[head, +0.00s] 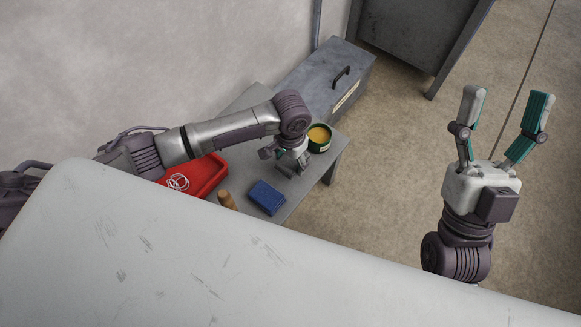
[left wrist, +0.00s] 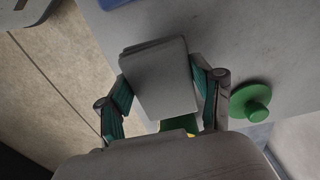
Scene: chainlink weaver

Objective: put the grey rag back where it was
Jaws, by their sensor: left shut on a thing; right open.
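The grey rag (left wrist: 158,78) is a flat folded block between the green-padded fingers of my left gripper (head: 290,166) in the left wrist view. My left gripper is shut on it, low over the grey bench (head: 298,192). In the head view the gripper hides most of the rag. I cannot tell whether the rag touches the bench top. My right gripper (head: 507,100) is open and empty, fingers pointing up, well right of the bench over the floor.
A blue folded cloth (head: 267,197) lies near the gripper. A green tin (head: 319,138) with yellow contents stands just behind it. A green knobbed lid (left wrist: 250,102) shows in the left wrist view. A red tray (head: 205,174), a wooden handle (head: 227,200) and a grey toolbox (head: 318,82) are nearby.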

